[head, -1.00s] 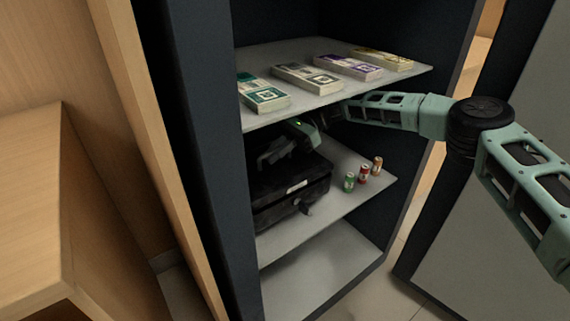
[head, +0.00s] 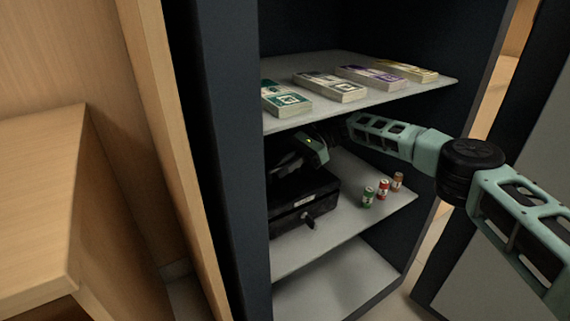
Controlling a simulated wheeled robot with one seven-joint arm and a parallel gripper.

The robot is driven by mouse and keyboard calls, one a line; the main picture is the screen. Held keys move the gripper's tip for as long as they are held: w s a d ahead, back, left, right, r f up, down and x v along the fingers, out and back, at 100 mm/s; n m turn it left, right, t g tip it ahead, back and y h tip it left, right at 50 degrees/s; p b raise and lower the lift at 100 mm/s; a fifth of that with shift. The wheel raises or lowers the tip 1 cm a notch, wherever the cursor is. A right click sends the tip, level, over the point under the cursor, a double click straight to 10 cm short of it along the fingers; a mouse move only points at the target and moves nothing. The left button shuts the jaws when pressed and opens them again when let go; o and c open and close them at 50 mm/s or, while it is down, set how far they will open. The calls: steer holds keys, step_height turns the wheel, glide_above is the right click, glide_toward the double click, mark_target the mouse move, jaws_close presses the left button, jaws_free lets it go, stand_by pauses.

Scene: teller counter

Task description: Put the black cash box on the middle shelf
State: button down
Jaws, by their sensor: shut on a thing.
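The black cash box (head: 304,200) is inside the safe on the middle shelf (head: 345,224), at its left side. A pale label and a dark knob show on its front. My gripper (head: 283,172) is over the top of the box, under the upper shelf, and is shut on it. The fingertips and the grasped part are dark and hard to make out. I cannot tell whether the box rests fully on the shelf or is slightly above it.
Several banknote bundles (head: 331,87) lie on the upper shelf (head: 350,110), close above my arm. Three small rolls (head: 383,189) stand on the middle shelf, right of the box. The bottom shelf (head: 340,285) is bare. The dark cabinet wall (head: 236,150) is close on the left.

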steer(key=c, duration=1.9)
jaws_free()
steer(key=o, duration=0.4)
steer(key=p+v, duration=0.1)
steer(key=v, duration=0.4)
steer(key=shift+r, duration=0.1)
steer(key=shift+w+d+r, duration=0.1)
steer(key=shift+w+d, duration=0.3)
steer(key=shift+d, duration=0.05)
steer(key=shift+w+d+r, duration=0.2)
steer(key=shift+d+r, duration=0.1)
steer(key=shift+d, duration=0.2)
steer(key=shift+b, duration=0.6)
